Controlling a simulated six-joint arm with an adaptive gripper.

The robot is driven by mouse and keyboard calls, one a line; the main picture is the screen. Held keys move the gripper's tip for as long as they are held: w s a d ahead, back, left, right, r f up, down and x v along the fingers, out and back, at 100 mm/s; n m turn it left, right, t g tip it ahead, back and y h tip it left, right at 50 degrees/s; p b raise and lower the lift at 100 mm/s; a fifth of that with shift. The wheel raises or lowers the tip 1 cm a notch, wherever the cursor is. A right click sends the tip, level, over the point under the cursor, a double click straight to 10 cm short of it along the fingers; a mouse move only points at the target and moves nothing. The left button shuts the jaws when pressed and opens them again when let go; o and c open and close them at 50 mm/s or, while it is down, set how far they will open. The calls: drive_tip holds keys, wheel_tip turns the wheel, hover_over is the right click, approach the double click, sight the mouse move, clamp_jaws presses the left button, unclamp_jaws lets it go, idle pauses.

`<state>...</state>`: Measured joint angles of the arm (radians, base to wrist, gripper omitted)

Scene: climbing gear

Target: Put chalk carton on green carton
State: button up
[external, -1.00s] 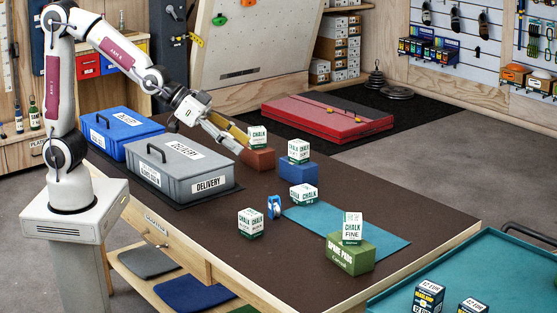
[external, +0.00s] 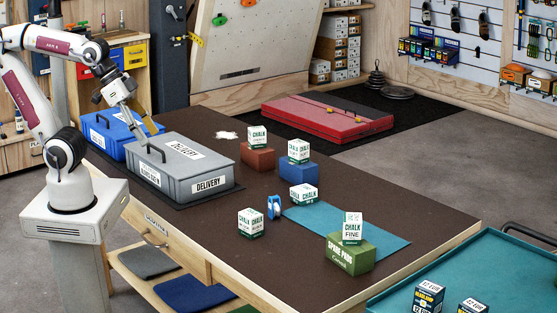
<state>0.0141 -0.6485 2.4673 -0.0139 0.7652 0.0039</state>
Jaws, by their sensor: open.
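The green carton (external: 349,259) stands near the right front edge of the table, and a white and green chalk carton (external: 353,228) stands upright on top of it. Other chalk cartons show: one (external: 257,138) on a reddish-brown block, one (external: 299,151) on a blue block, one (external: 304,194) by the teal mat and one (external: 250,222) on the bare table. My gripper (external: 146,134) is open and empty above the grey delivery box, far to the left of the green carton. Its fingertips are small and partly hard to make out against the boxes.
The grey delivery box (external: 181,176) and a blue box (external: 113,128) stand at the table's left. A blue and white roll (external: 274,207) stands beside the teal mat (external: 385,229). A white patch (external: 227,135) lies at the back. The table's front middle is clear.

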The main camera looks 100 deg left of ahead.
drive_tip(key=shift+g, duration=0.4)
drive_tip(key=s, duration=0.3)
drive_tip(key=s+f, duration=0.1)
drive_tip(key=shift+s+a, duration=0.3)
